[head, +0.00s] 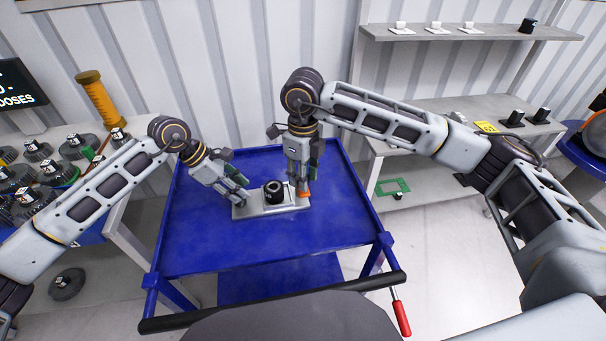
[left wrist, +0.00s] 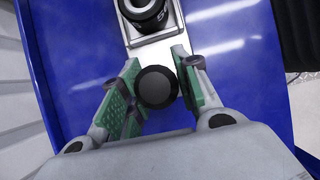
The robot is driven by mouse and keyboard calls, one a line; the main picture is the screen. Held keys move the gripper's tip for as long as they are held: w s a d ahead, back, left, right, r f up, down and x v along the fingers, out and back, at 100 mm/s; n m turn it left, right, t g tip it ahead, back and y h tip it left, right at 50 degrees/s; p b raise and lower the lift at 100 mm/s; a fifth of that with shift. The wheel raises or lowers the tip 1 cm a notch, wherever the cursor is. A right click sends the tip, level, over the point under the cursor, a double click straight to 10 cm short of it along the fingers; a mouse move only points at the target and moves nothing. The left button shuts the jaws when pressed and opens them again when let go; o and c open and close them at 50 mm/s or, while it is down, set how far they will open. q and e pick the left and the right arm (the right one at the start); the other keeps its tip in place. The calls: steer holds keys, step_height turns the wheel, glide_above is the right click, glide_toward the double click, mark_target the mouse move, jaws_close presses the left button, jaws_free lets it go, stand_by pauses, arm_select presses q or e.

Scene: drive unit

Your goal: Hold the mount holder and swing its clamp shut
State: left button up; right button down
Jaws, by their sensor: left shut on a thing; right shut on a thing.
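The mount holder (head: 245,211) is a flat grey plate lying on the blue cart top. A black cylindrical part (head: 273,191) stands upright on its middle, and it also shows at the top of the left wrist view (left wrist: 145,12). An orange clamp piece (head: 303,193) is at the plate's right end. My left gripper (head: 240,194) is shut on the mount holder's left end, its green-padded fingers (left wrist: 157,64) on either side of it. A round black disc (left wrist: 156,87) shows between these fingers. My right gripper (head: 302,190) points down, shut on the clamp; its fingertips partly hide it.
The blue cart top (head: 270,240) is clear around the holder. A dark handle bar (head: 275,302) runs along its near edge. Several dark gear-like parts (head: 40,175) lie on the left table. A grey bench (head: 440,125) and wall shelf (head: 470,32) stand at right.

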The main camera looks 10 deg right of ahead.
steer(key=shift+a+m, duration=0.15)
steer(key=shift+m, duration=0.25)
steer(key=m, duration=0.1)
steer(key=a+m, duration=0.1)
steer(key=m, duration=0.1)
steer(key=shift+w+a+m, duration=0.15)
steer(key=shift+a+m, duration=0.05)
steer(key=shift+m, duration=0.1)
steer(key=shift+w+a+m, duration=0.45)
steer(key=shift+w+m, duration=0.25)
steer(key=shift+m, duration=1.6)
steer(key=shift+w+a+m, duration=0.5)
steer(key=shift+w+m, duration=0.25)
steer(key=shift+m, duration=1.55)
steer(key=shift+w+a+m, duration=0.45)
steer(key=shift+w+m, duration=0.25)
steer(key=shift+m, duration=1.6)
steer(key=c, duration=1.1)
jaws_free()
